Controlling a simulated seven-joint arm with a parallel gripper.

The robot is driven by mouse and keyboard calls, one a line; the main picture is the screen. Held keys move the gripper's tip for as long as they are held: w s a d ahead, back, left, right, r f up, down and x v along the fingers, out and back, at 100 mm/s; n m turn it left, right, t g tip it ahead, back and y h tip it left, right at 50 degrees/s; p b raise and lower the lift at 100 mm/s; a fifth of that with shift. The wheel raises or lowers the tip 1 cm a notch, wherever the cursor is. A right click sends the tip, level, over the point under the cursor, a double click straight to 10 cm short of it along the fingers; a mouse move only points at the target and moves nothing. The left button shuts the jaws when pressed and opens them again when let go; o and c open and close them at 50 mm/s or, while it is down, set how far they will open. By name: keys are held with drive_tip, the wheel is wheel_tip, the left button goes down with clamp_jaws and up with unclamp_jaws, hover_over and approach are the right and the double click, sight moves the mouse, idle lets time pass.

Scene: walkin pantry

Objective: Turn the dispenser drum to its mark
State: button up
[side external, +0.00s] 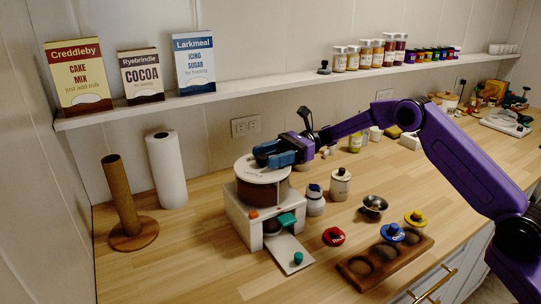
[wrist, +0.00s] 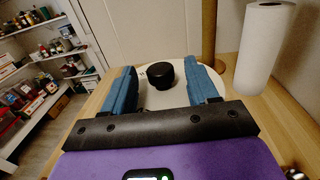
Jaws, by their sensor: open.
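The dispenser (side external: 240,215) is a white stand on the counter with a brown drum (side external: 262,193) under a round white lid (side external: 250,173). The lid also shows in the wrist view (wrist: 155,97), with a black knob (wrist: 160,73) standing on it. My gripper (side external: 266,155) is just above the lid, its blue fingers open. In the wrist view, my gripper (wrist: 160,70) has one finger on each side of the knob, with gaps to both. In the side view the fingers hide the knob. An orange spot (side external: 254,214) shows on the stand; I cannot tell which mark is the target.
A paper towel roll (side external: 166,170) and a brown post on a round base (side external: 122,205) stand left of the dispenser. A shelf (side external: 130,111) runs above.

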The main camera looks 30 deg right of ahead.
clamp_jaws()
drive_tip(key=shift+s+m+t, duration=0.15)
drive_tip(key=shift+m+t, duration=0.35)
drive_tip(key=shift+t, duration=0.1)
drive_tip(key=t, duration=0.1)
drive_tip(key=m+t, duration=0.1)
drive_tip(key=shift+s+m+t, duration=0.2)
drive_tip(key=shift+m+t, duration=0.1)
drive_tip(key=shift+t, duration=0.1)
drive_tip(key=m+t, duration=0.1)
drive_tip(key=t, duration=0.1)
drive_tip(key=m+t+h, duration=0.2)
drive_tip(key=t, duration=0.1)
drive_tip(key=shift+s+a+m+t, duration=0.15)
drive_tip(key=shift+s+m+t, duration=0.15)
drive_tip(key=shift+s+m, duration=0.1)
drive_tip(key=m+t+h, duration=0.2)
drive_tip(key=t, duration=0.1)
drive_tip(key=m+t+h, duration=0.1)
drive_tip(key=t+h, duration=0.1)
drive_tip(key=shift+s+a+m, duration=0.25)
drive_tip(key=shift+s+m, duration=0.05)
drive_tip(key=shift+m, duration=0.1)
drive_tip(key=shift+s+a+m+t+h, duration=0.1)
drive_tip(key=shift+m+t+h, duration=0.8)
drive_tip(key=shift+m+h, duration=0.25)
drive_tip(key=shift+h, duration=0.35)
